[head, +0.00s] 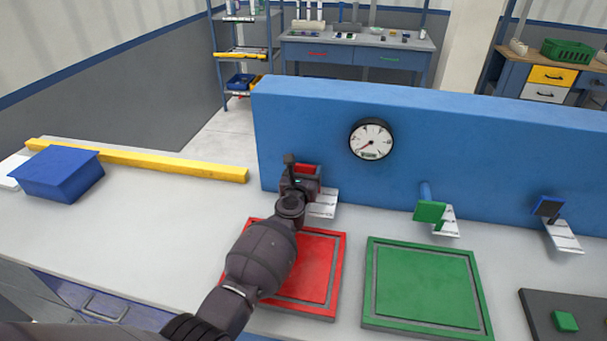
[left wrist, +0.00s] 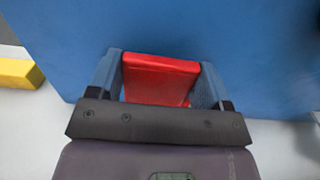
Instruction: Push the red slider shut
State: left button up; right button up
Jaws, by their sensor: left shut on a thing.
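The red slider (head: 307,169) is on the front of the blue panel (head: 450,140), at its left part in the head view. In the left wrist view the red slider (left wrist: 158,80) lies between the two fingers of my left gripper (left wrist: 160,85). My left gripper (head: 301,172) is shut on the slider in front of the panel. The gripper and wrist hide part of the slider in the head view, so I cannot tell how far out it stands. My right gripper is not in view.
A red tray (head: 338,270) and a green tray (head: 480,290) lie on the grey table (head: 150,230). A green slider (head: 430,211) and a dark-blue one (head: 548,207) are further right on the panel. A blue box (head: 60,172) and a yellow bar (head: 170,163) lie at left.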

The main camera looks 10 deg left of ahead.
pick_arm(q)
jog(key=o, duration=0.8)
jog(key=shift+r, duration=0.15)
jog(key=o, duration=0.5)
jog(key=shift+w, duration=0.25)
jog(key=shift+s, duration=0.1)
jog(key=shift+s, duration=0.3)
jog(key=s+p, duration=0.3)
jog(key=s, duration=0.7)
jog(key=shift+s, duration=0.1)
